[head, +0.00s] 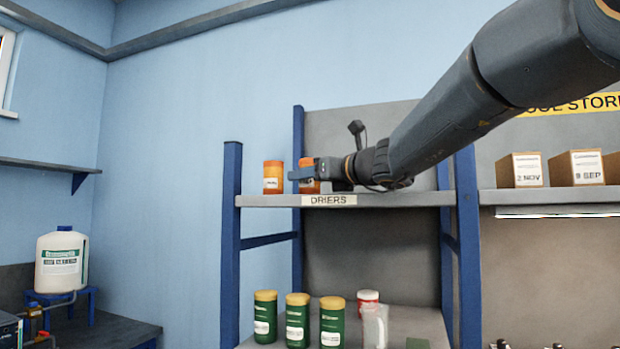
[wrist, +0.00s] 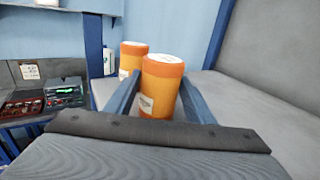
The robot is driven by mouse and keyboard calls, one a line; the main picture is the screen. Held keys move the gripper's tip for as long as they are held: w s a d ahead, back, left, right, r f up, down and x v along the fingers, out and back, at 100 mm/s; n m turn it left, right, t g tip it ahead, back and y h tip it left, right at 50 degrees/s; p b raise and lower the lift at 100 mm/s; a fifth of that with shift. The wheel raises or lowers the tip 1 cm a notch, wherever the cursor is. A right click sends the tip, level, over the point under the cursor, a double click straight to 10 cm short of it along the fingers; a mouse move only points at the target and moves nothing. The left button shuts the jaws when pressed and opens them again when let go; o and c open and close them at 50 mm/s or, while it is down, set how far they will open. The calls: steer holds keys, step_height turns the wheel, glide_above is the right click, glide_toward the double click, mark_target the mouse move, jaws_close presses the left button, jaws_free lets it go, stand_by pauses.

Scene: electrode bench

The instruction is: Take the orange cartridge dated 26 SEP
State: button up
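Two orange cartridges stand upright on the shelf labelled DRIERS. The left one (head: 273,177) is free; it also shows in the wrist view (wrist: 130,57), behind and to the left of the other. The right one (head: 309,186) is partly hidden by my gripper (head: 303,174). In the wrist view this nearer cartridge (wrist: 162,80) stands between the two blue fingers of my gripper (wrist: 161,88). The fingertips lie close to its sides; I cannot tell whether they press on it. Its pale label is partly in view. The dates on both labels are too small to read.
The DRIERS shelf (head: 400,199) has blue posts (head: 232,215) at its ends. Several green jars with yellow lids (head: 297,320) stand below. Two cardboard boxes (head: 522,171) (head: 575,168) stand on the shelf to the right. A white canister (head: 62,262) stands at far left.

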steer(key=c, duration=0.7)
steer(key=shift+r, duration=0.1)
steer(key=shift+c, duration=0.8)
